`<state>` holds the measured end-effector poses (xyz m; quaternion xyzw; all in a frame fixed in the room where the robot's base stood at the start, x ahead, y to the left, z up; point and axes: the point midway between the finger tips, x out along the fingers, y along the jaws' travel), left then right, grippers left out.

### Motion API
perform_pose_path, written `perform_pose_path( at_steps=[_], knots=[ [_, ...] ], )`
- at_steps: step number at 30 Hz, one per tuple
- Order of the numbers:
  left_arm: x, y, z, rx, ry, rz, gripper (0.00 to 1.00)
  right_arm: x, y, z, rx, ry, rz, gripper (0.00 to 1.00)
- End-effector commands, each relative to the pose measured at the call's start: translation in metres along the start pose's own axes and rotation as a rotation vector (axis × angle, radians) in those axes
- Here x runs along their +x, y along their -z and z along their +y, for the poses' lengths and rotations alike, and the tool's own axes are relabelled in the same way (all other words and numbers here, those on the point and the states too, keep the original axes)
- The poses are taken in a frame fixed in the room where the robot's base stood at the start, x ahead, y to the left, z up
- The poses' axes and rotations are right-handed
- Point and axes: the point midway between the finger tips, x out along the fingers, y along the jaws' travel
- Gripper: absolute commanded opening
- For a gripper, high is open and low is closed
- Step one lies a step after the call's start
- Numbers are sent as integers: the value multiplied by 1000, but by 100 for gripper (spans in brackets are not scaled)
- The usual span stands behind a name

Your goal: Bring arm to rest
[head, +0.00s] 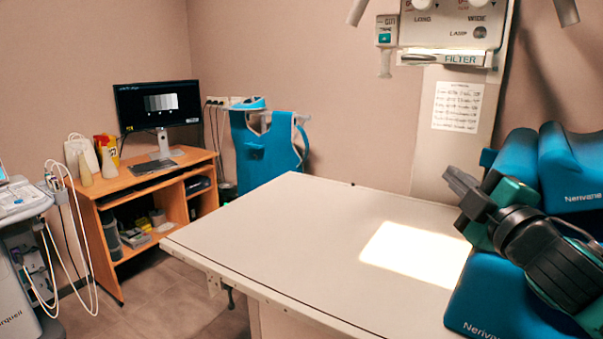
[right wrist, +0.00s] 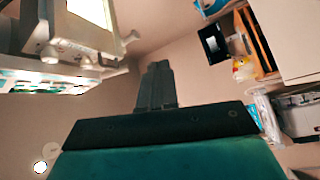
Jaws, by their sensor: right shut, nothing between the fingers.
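My right gripper (head: 460,183) is at the right of the head view, raised over the right end of the exam table, in front of the blue cushions. Its fingers are together with nothing between them. In the right wrist view its closed fingers (right wrist: 157,82) point up the picture toward the wall, clear of any object. My right arm comes in from the right edge and hides part of the cushions. My left gripper does not show in either view.
The white exam table (head: 290,240) has a bare top with a bright light patch. Blue cushions (head: 575,180) stand at its right end. The X-ray tube head (head: 450,25) hangs above. A wooden desk (head: 150,190) with a monitor (head: 157,106) and an ultrasound cart (head: 22,225) are at left.

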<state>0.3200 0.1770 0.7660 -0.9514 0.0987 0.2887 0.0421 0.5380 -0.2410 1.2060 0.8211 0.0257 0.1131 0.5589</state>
Motion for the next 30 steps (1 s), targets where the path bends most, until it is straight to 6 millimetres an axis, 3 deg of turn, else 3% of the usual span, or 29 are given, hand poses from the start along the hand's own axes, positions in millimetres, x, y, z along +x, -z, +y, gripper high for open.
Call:
perform_pose_path(
  at_steps=[1, 5, 8, 12, 15, 19, 24, 30],
  knots=[
    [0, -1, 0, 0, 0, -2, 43, -4, -8, -40, 88, 63, -17, 0],
    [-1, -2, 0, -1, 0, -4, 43, -24, -24, -125, 297, 188, -70, 0],
    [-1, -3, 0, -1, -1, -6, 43, -51, -34, -188, 458, 272, -132, 0],
    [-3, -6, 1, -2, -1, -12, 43, -103, -46, -269, 673, 368, -249, 0],
    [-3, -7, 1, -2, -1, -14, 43, -144, -50, -316, 806, 418, -343, 0],
    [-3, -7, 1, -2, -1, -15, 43, -202, -51, -367, 959, 462, -472, 0],
    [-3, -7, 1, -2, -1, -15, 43, -259, -50, -405, 1084, 486, -602, 0],
    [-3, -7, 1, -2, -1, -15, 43, -277, -48, -415, 1121, 488, -642, 0]
  ],
)
